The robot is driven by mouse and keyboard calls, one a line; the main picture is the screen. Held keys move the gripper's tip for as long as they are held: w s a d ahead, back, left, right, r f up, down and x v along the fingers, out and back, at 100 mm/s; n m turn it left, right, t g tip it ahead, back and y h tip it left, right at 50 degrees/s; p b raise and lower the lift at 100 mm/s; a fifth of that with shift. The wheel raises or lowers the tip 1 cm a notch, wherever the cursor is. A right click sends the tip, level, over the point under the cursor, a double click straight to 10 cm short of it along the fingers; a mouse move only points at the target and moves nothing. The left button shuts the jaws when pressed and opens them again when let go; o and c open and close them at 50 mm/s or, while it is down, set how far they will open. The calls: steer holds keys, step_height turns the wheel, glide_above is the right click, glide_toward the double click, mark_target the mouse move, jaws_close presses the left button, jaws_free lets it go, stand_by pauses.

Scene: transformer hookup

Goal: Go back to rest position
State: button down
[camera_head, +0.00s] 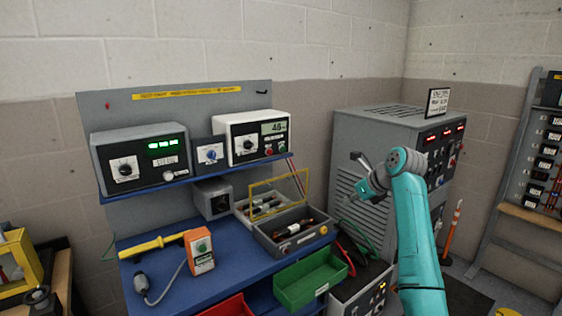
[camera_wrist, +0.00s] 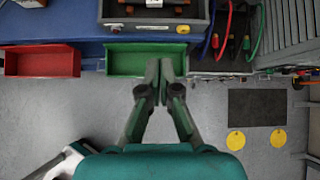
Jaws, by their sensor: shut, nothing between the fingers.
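My gripper (camera_head: 358,174) is raised in front of the grey cabinet in the head view, at the end of my teal arm. In the wrist view my gripper (camera_wrist: 159,72) points down with its fingertips together and nothing between them. Its tips overlap the front of the green bin (camera_wrist: 122,61) in that picture, and I see no contact with it. The green bin also shows in the head view (camera_head: 311,281), at the bench's front edge.
A grey cabinet (camera_head: 375,150) stands behind my arm. A red bin (camera_wrist: 42,62) sits left of the green one. Grey floor (camera_wrist: 60,120) is open before the bench.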

steer(key=s+a+f+n+t+h, duration=0.1)
steer(key=s+f+n, duration=0.3)
steer(key=f, duration=1)
steer(key=s+f+n+t, duration=0.1)
steer(key=s+f, duration=0.4)
steer(key=f, duration=0.8)
steer(key=s+f+n+t+h, duration=0.1)
steer(key=s+f+n, duration=0.2)
steer(key=s+f, duration=0.65)
steer(key=s+f+n+t+h, duration=0.1)
steer(key=s+f+n, duration=0.35)
steer(key=s, duration=0.75)
steer(key=s+n+t+h, duration=0.2)
steer(key=s+n, duration=0.4)
steer(key=s, duration=1.8)
steer(key=s+r+n+t, duration=0.1)
steer(key=s+r+n, duration=0.8)
steer(key=s+r, duration=0.8)
steer(key=shift+s+a+t, duration=0.3)
steer(key=shift+s+a, duration=0.1)
steer(key=shift+s, duration=0.2)
